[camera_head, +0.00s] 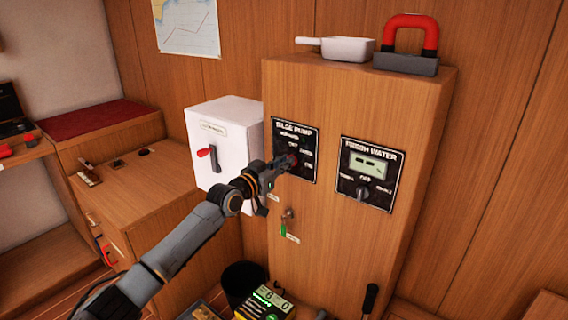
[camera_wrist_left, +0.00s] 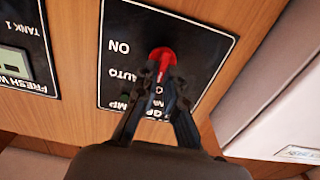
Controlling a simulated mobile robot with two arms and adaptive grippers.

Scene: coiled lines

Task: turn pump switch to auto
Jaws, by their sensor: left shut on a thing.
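The bilge pump panel (camera_head: 310,137) is a black plate on the front of the wooden cabinet, with white position labels. The pump switch is a red knob (camera_wrist_left: 163,57) on this panel; a bit of it also shows in the head view (camera_head: 293,159). My left gripper (camera_wrist_left: 162,74) is shut on the red knob, a finger on each side. In the left wrist view the panel appears upside down, with ON and AUTO readable beside the knob. The fingers hide part of the knob and the lower labels, so I cannot tell its setting. My right gripper is not in view.
A fresh water panel (camera_head: 370,173) with a display and dial sits to the right. A white box (camera_head: 223,140) with a red-tipped lever stands left of the cabinet. A key with a green tag (camera_head: 286,225) hangs below. A pan (camera_head: 340,48) and a red-handled block (camera_head: 408,62) lie on top.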

